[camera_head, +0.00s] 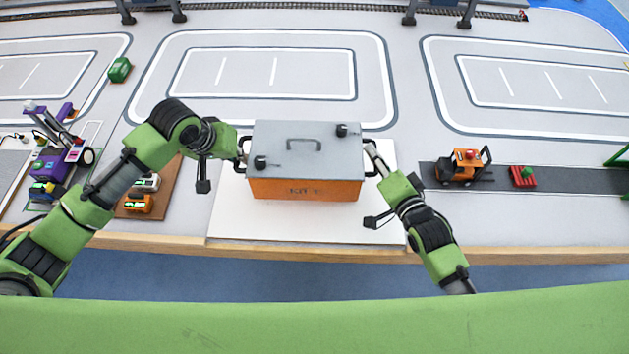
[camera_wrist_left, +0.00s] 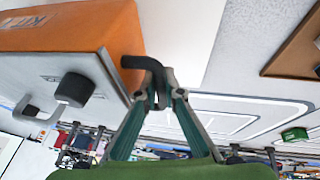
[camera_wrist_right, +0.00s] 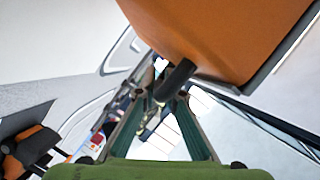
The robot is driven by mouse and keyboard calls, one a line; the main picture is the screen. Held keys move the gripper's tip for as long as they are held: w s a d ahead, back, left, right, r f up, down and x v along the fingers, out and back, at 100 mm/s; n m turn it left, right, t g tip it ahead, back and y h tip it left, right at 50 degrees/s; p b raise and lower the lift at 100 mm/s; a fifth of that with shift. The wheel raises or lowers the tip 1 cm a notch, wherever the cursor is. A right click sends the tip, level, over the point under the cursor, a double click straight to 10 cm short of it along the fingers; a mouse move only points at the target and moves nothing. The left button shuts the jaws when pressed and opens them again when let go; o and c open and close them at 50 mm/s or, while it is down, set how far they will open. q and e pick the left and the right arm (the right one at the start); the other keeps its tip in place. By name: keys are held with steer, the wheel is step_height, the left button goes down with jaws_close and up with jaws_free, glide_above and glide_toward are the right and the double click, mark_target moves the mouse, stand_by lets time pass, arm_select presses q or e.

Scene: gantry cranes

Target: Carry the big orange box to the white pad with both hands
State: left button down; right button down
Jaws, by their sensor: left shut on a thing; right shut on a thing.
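The big orange box (camera_head: 305,189) has a grey lid with a handle and two black knobs. In the head view it is over the white pad (camera_head: 225,222), which shows around it; I cannot tell whether it touches the pad. My left gripper (camera_head: 240,150) is shut on the black side handle at the box's left, and the handle shows between its fingers in the left wrist view (camera_wrist_left: 152,72). My right gripper (camera_head: 374,158) is shut on the black side handle at the box's right, also seen in the right wrist view (camera_wrist_right: 170,90). The box looks level.
A brown board with small toy vehicles (camera_head: 140,203) lies left of the pad. An orange forklift (camera_head: 465,166) and a red pallet (camera_head: 522,176) stand on a dark strip at right. The wooden table edge (camera_head: 520,256) runs along the front.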

arm_select(q)
steer(key=shift+w+d, duration=0.15)
arm_select(e)
steer(key=shift+d+r, duration=0.1)
steer(key=shift+d, duration=0.1)
arm_select(q)
steer(key=shift+f, duration=0.15)
arm_select(e)
steer(key=shift+f, duration=0.2)
